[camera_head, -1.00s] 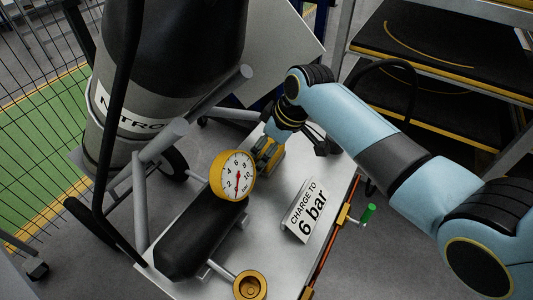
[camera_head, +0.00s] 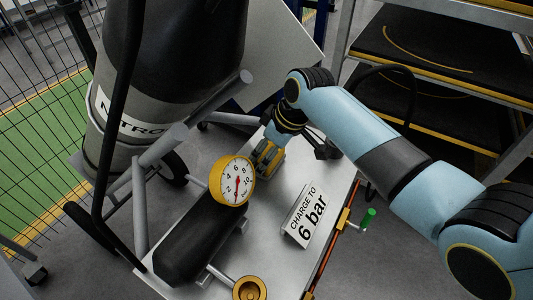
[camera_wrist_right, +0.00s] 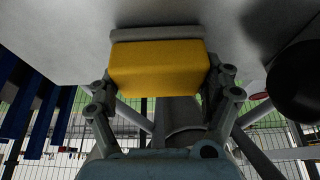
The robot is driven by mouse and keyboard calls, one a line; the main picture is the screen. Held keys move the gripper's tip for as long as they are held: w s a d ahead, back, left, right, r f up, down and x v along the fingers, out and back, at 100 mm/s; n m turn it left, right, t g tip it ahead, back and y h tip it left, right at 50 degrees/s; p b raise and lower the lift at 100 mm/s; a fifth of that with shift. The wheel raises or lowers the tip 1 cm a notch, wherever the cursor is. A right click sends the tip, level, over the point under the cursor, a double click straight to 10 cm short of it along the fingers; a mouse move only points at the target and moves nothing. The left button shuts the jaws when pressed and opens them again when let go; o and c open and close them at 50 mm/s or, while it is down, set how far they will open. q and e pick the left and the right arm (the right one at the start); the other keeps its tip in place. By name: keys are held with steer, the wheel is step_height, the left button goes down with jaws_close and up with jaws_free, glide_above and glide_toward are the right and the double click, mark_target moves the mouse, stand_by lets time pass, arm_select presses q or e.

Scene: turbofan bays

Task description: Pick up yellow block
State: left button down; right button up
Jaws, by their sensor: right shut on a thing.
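The yellow block (camera_wrist_right: 158,68) fills the space between the two fingers of my right gripper (camera_wrist_right: 160,92) in the right wrist view. A grey strip (camera_wrist_right: 156,33) runs along its far edge. In the head view the right gripper (camera_head: 268,158) is at the table's far end, behind the gauge, and is shut on the block. The block (camera_head: 272,160) is partly hidden there by the fingers. I cannot tell whether it touches the table. My left gripper is not in view.
A yellow-rimmed gauge (camera_head: 234,181) and a black cylinder (camera_head: 190,245) stand close on the near left. A "6 bar" sign (camera_head: 305,216) and a brass ring (camera_head: 249,287) are on the metal table (camera_head: 262,232). A large nitrogen bottle (camera_head: 165,75) stands at left, black shelves (camera_head: 430,45) at right.

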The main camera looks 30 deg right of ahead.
steer(key=r, duration=0.4)
steer(key=shift+s+d, duration=0.15)
steer(key=shift+d, duration=0.15)
steer(key=s+d+r, duration=0.6)
steer(key=s+d, duration=0.1)
steer(key=d, duration=0.1)
steer(key=shift+s+r, duration=0.15)
steer(key=shift+r, duration=0.15)
steer(key=shift+d, duration=0.1)
